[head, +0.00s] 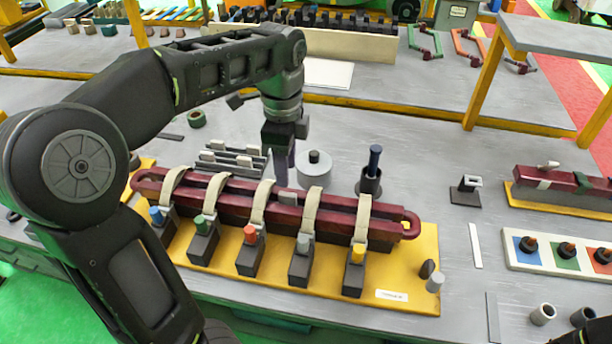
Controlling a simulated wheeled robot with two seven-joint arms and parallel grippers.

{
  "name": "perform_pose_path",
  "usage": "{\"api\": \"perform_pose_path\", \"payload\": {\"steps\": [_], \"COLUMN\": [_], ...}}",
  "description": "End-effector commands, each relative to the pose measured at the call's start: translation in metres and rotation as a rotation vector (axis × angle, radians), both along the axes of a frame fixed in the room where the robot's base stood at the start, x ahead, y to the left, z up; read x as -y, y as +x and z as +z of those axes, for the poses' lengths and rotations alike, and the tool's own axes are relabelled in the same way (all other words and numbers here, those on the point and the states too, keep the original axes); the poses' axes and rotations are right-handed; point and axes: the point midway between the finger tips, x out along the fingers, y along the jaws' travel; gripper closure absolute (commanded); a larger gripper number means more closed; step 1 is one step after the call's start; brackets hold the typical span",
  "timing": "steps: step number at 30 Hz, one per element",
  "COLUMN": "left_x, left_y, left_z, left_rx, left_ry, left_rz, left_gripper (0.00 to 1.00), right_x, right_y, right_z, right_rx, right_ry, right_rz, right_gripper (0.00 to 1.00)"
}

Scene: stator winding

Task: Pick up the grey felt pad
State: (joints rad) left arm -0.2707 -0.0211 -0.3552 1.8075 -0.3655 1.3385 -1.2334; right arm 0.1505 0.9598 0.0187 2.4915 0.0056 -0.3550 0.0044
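My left gripper (285,152) points down over the far side of the dark red coil bar (330,208), just right of a small rack (232,160). Its fingertips are dark and partly merge with what is behind them, so I cannot tell whether they are open or shut. A small grey block (288,198), possibly the grey felt pad, sits on the bar just below the gripper, between two straps. Several pale grey pieces also lie on the rack. I cannot tell for certain which piece is the felt pad.
The bar lies on a yellow base (398,280) with beige straps and several colour-topped clamps along its front. A grey cylinder (314,168) and a dark holder with a blue-topped tool (371,172) stand right of the gripper.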

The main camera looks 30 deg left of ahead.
Motion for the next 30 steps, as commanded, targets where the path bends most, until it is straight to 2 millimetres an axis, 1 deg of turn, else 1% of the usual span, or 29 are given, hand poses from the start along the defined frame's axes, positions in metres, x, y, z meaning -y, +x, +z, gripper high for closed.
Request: {"api": "perform_pose_path", "payload": {"steps": [3, 11, 14, 18, 20, 30], "left_x": [-0.002, -0.002, -0.002, -0.001, -0.001, -0.001], "left_y": [-0.002, -0.002, -0.002, -0.002, -0.002, -0.001], "left_z": [0.004, 0.003, -0.003, -0.018, -0.021, -0.025], "left_rx": [0.0, 0.0, -0.003, -0.003, -0.003, -0.001], "left_ry": [0.001, 0.001, 0.001, 0.001, 0.001, 0.001], "left_rz": [-0.004, -0.004, -0.004, -0.005, -0.004, -0.004], "left_gripper": [0.62, 0.62, 0.62, 0.62, 0.62, 0.62], "right_x": [0.0, 0.0, 0.0, 0.0, 0.0, 0.0], "right_y": [-0.001, -0.001, -0.001, -0.001, -0.001, -0.001], "right_z": [0.0, 0.0, 0.001, 0.002, 0.002, 0.003], "right_rx": [-0.002, -0.002, -0.002, -0.002, -0.002, -0.002], "right_ry": [0.0, 0.0, 0.0, -0.001, -0.001, -0.001], "right_rz": [0.001, 0.001, 0.001, 0.0, 0.0, 0.0], "right_gripper": [0.56, 0.56, 0.56, 0.56, 0.56, 0.56]}}
